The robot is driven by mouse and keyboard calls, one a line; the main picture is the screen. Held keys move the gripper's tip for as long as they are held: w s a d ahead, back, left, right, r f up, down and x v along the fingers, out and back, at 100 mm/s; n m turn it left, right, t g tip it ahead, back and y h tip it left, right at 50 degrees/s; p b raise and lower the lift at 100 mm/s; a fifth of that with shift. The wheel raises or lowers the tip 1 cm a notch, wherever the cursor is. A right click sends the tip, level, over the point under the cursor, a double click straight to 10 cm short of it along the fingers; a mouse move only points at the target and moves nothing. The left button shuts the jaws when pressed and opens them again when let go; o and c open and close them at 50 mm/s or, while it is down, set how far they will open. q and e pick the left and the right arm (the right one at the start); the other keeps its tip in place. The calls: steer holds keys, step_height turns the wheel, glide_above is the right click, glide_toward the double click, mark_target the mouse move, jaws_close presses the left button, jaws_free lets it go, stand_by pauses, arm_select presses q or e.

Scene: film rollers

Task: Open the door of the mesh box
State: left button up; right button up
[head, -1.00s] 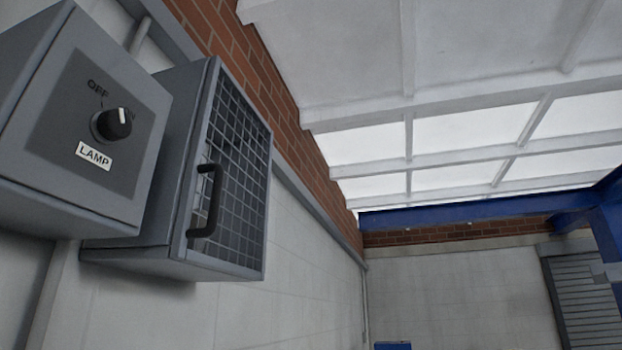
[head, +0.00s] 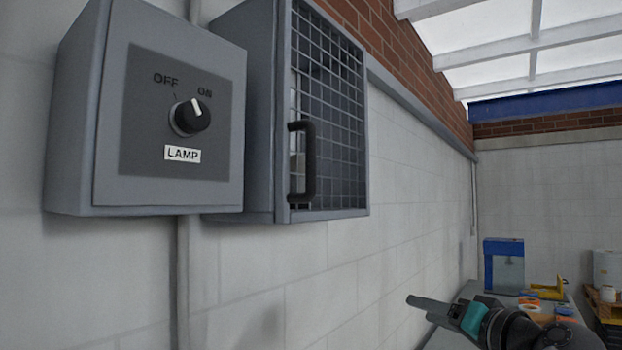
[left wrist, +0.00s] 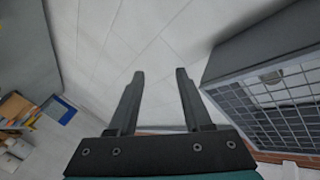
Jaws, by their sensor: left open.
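The mesh box (head: 262,110) is a grey box on the wall. Its mesh door (head: 338,120) is shut and has a black upright handle (head: 303,162) near its left edge. In the left wrist view the mesh door (left wrist: 285,105) is on the right, apart from my gripper. My left gripper (head: 412,300) is low at the right in the head view, below and to the right of the box. In the left wrist view its two fingers (left wrist: 158,75) are apart, with nothing between them. My right gripper is not in view.
A grey lamp switch box (head: 225,130) with a black knob hangs left of the mesh box. A blue machine (head: 503,265) and a bench with several small items stand at the far right.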

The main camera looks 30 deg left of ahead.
arm_select(q)
steer(key=s+r+n+g+y+p, duration=0.1)
steer(key=s+r+n+y, duration=0.2)
steer(key=r, duration=0.6)
steer(key=s+r+n+g+p, duration=0.1)
steer(key=s+r+n, duration=0.2)
steer(key=s+r, duration=0.4)
steer(key=n+g+p, duration=0.2)
steer(key=n+g, duration=0.1)
steer(key=n, duration=0.4)
glide_toward(314, 139)
steer(key=shift+m+y, duration=0.3)
steer(key=shift+y, duration=0.1)
steer(key=p+x, duration=0.1)
steer(key=x, duration=0.2)
steer(key=p+x, duration=0.1)
steer(key=x, duration=0.3)
steer(key=p+x, duration=0.2)
steer(key=x, duration=0.1)
steer(key=shift+w+a+f, duration=0.15)
steer(key=shift+a+f, duration=0.2)
steer(key=shift+f, duration=0.05)
steer(key=shift+c, duration=0.3)
jaws_close()
